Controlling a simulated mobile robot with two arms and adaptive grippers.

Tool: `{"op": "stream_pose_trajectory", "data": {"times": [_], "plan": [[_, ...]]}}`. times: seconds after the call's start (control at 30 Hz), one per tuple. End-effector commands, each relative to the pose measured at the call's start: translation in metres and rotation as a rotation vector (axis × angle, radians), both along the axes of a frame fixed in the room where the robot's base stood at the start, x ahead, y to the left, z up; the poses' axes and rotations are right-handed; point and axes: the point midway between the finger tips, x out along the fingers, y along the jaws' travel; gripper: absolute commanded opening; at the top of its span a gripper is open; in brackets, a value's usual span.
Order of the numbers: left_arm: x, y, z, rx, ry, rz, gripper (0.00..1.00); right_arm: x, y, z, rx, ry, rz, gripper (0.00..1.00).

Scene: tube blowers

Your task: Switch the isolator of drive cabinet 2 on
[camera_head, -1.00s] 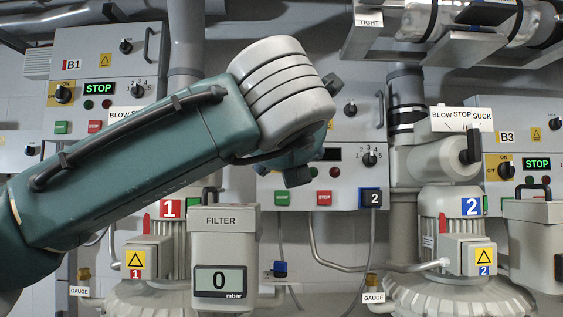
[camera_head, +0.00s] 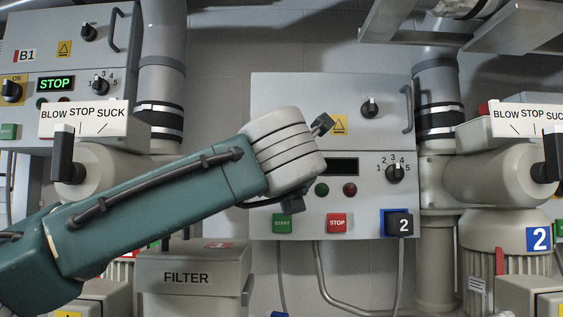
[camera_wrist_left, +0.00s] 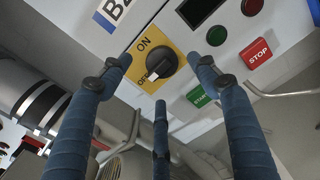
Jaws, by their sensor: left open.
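Drive cabinet 2 (camera_head: 275,100) is the grey box at centre in the head view, with a dark display (camera_head: 343,166). My left wrist covers its isolator there. In the left wrist view the isolator (camera_wrist_left: 160,66) is a black knob on a yellow ON/OFF plate (camera_wrist_left: 137,56). The white mark on its handle lies at the lower-left end, by OFF. My left gripper (camera_wrist_left: 166,74) is open, its three blue fingers spread around the knob in the picture. The knob shows free between them; I cannot tell the remaining distance. My right gripper is not in view.
Beside the isolator are a green START button (camera_head: 282,223), a red STOP button (camera_head: 337,223) and a selector knob (camera_head: 395,172). Valve units with pipes flank the cabinet; a filter box (camera_head: 190,278) stands below left.

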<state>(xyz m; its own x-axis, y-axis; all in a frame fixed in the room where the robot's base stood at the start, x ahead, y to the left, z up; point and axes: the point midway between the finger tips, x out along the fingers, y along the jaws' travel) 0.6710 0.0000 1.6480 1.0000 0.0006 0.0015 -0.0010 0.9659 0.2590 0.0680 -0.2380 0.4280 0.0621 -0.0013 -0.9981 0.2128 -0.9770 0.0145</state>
Motion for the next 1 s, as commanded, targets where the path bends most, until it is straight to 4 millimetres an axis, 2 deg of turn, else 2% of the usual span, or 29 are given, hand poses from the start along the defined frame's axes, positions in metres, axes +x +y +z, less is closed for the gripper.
{"op": "stream_pose_trajectory", "data": {"times": [0.03, 0.1, 0.33, 0.63, 0.67, 0.87, 0.9, 1.0], "plan": [[0.010, 0.000, 0.004, 0.001, 0.004, 0.001, 0.61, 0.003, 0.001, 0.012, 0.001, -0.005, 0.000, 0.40], [0.022, 0.000, 0.004, 0.001, 0.003, 0.001, 0.61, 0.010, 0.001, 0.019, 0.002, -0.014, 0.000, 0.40], [0.044, -0.001, 0.001, 0.000, 0.001, -0.001, 0.61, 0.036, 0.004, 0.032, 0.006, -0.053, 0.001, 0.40], [0.047, 0.000, -0.001, 0.000, 0.000, 0.000, 0.61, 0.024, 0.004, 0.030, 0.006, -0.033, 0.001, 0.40], [0.047, 0.000, -0.001, 0.000, 0.000, 0.000, 0.59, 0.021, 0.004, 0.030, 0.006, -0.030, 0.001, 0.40], [0.046, 0.000, 0.000, 0.000, 0.000, 0.000, 0.19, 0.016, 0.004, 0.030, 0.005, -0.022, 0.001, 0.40], [0.046, 0.000, 0.000, 0.000, -0.001, 0.000, 0.15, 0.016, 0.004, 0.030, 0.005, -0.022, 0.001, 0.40], [0.046, 0.000, 0.000, 0.001, -0.002, -0.001, 0.15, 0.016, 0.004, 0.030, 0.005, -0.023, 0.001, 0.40]]}}
